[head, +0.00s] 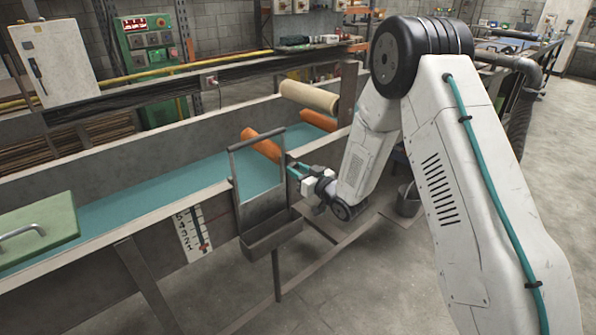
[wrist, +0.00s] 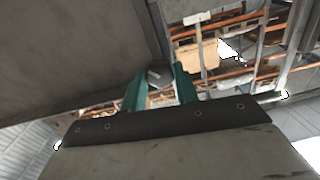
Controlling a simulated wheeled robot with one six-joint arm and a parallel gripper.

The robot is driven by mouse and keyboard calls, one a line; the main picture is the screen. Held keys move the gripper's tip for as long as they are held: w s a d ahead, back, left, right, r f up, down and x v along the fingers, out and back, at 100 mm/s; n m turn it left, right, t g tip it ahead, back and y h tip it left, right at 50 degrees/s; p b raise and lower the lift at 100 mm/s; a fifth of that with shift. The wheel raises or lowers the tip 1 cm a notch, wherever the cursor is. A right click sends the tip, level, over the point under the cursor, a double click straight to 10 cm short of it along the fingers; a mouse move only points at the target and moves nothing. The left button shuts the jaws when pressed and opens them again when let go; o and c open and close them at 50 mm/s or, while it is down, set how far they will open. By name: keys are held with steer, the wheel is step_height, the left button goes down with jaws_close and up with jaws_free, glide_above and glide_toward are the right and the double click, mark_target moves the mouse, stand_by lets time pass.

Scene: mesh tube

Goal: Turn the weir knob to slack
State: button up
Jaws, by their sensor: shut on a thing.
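The weir (head: 258,180) is a grey metal plate with an upright frame, set at the side of the long trough. My gripper (head: 292,170) reaches in from the right to the weir's right edge, with its teal fingers pointing left. In the wrist view my gripper (wrist: 160,78) is closed around a small grey knob (wrist: 158,72) beside a large grey metal surface. The fingers hide most of the knob, and its turn angle cannot be read. A white marked scale (head: 192,232) with a red mark is on the trough's outer side, left of the weir.
The trough (head: 130,205) carries a teal bed. Orange rollers (head: 262,143) and a cream roller (head: 310,97) lie at its far end. A green lid (head: 38,232) with a handle is at left. A grey bucket (head: 408,198) stands on the floor behind my arm.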

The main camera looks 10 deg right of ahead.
steer(key=shift+n, duration=2.9)
steer(key=o, duration=1)
